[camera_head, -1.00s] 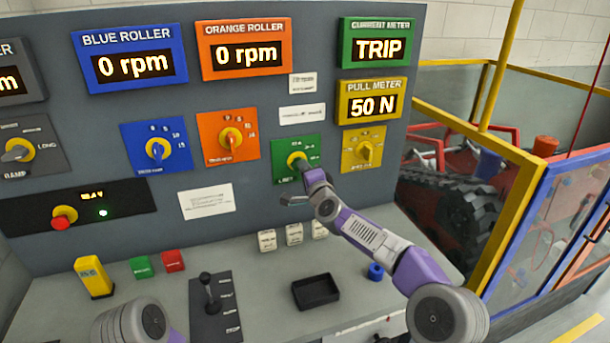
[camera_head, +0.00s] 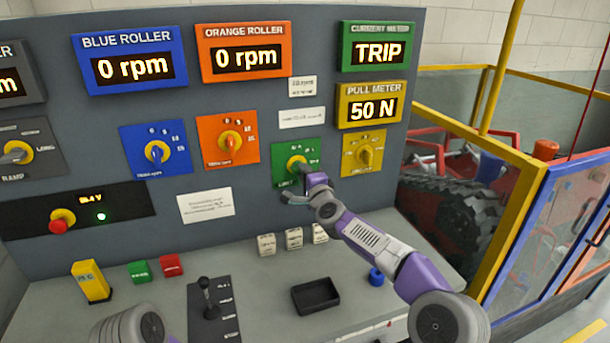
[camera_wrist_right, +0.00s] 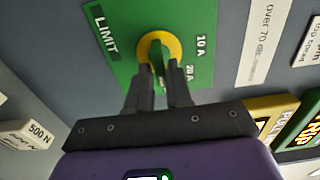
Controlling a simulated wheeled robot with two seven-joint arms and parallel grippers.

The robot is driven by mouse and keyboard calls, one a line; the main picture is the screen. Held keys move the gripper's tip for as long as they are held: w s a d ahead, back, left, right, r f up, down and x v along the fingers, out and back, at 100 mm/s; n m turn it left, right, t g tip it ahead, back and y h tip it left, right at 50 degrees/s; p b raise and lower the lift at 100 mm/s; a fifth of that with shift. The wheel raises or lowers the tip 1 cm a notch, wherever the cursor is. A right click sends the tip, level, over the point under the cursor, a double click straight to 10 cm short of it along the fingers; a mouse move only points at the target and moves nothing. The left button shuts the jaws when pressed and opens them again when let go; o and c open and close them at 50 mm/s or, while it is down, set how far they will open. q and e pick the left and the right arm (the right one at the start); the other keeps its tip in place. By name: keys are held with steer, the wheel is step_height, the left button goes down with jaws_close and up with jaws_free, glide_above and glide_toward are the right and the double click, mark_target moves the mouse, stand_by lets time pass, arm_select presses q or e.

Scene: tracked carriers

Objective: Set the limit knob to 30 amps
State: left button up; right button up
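The limit knob (camera_wrist_right: 157,55) is a green knob on a yellow disc, on the green LIMIT panel (camera_head: 284,176) of the upright console. The wrist view shows the marks 10 A and 20 A; a further mark below is partly hidden between my fingers. My right gripper (camera_wrist_right: 158,73) has its two dark fingers close on either side of the knob and looks shut on it. Its fingers hide the knob's pointer end, so I cannot read the setting. The current meter (camera_head: 379,53) shows TRIP. My left gripper is out of view.
The pull meter (camera_head: 370,106) reads 50 N, with a yellow knob panel (camera_head: 352,167) just right of the limit panel. An orange knob panel (camera_head: 212,128) is to the left. A black tray (camera_head: 315,297) and white blocks (camera_head: 294,240) are on the desk below.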

steer(key=shift+o, duration=1.4)
steer(key=b+v, duration=0.1)
steer(key=v, duration=0.6)
steer(key=shift+s, duration=0.3)
